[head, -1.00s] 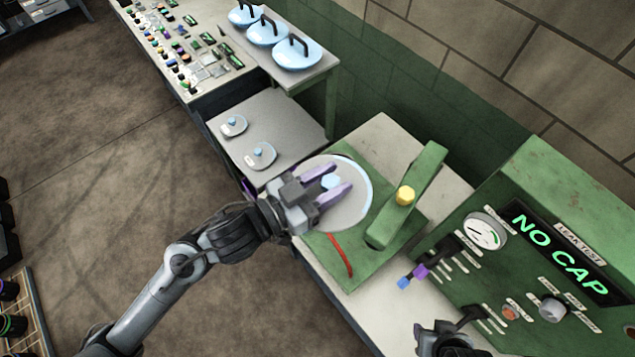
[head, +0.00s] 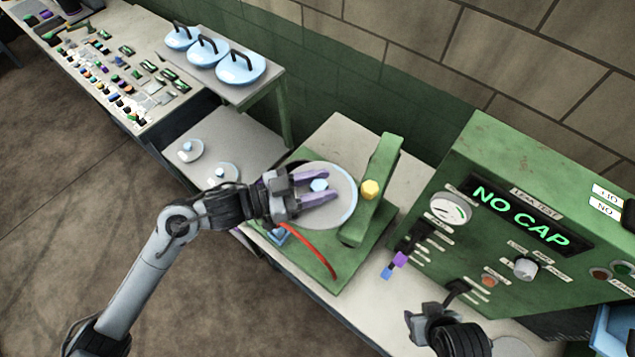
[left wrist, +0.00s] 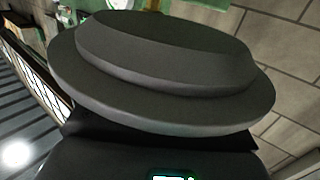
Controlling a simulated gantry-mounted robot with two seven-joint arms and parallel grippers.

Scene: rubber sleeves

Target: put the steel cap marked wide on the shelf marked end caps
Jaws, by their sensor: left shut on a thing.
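A large round steel cap (head: 343,207) with a pale blue knob (head: 319,185) is over the green fixture in the head view. My left gripper (head: 319,190) is shut on its knob, with purple fingers on either side. I cannot tell whether the cap touches the fixture, and no "wide" mark is readable. A dark stepped disc (left wrist: 160,60) fills most of the left wrist view. A low grey shelf (head: 240,140) holds two smaller caps (head: 190,150) with blue knobs; I read no "end caps" label. My right gripper (head: 432,318) is by the test panel, its fingers unclear.
The green fixture (head: 300,262) has an upright green bar (head: 385,160) with a yellow knob (head: 370,190) and a red hose (head: 315,247). The test box reads NO CAP (head: 520,215). Blue lids (head: 240,68) stand on a higher shelf. The low shelf's right part is bare.

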